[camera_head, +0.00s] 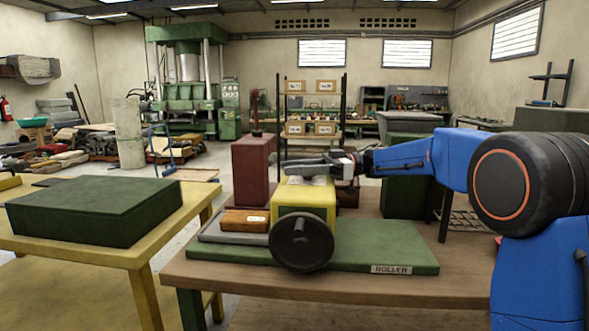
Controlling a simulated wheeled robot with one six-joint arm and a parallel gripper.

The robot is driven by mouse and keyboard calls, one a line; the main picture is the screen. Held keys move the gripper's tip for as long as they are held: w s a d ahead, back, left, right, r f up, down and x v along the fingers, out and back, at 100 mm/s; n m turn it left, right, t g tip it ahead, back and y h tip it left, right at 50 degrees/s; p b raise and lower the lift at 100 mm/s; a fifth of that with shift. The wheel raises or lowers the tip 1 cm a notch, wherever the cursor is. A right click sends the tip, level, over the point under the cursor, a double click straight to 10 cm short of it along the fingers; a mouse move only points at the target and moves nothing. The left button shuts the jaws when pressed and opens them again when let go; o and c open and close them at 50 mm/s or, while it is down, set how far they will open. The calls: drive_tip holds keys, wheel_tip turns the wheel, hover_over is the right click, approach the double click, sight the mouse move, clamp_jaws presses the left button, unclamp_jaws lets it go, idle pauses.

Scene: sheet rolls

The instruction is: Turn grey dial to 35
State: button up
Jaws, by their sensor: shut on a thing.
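A yellow roller machine (318,199) stands on a green base plate (385,245) on the wooden bench. A dark round handwheel (302,241) is on its front. My gripper (284,168) reaches in from the right, just above the top of the yellow machine. Its grey fingers lie nearly level and point left. They are shut on the grey dial, which is mostly hidden by the fingers. No scale or number on the dial can be read from here.
A dark red block (250,168) stands close behind the yellow machine. A brown wooden block (244,221) lies to its left on a grey plate. A yellow table (110,249) with a green box (97,210) stands at the left. The base plate's right part is clear.

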idle(0.4)
drive_tip(key=o, duration=1)
drive_tip(key=shift+o, duration=0.2)
drive_tip(key=v, duration=1.2)
drive_tip(key=shift+w+r, duration=0.1)
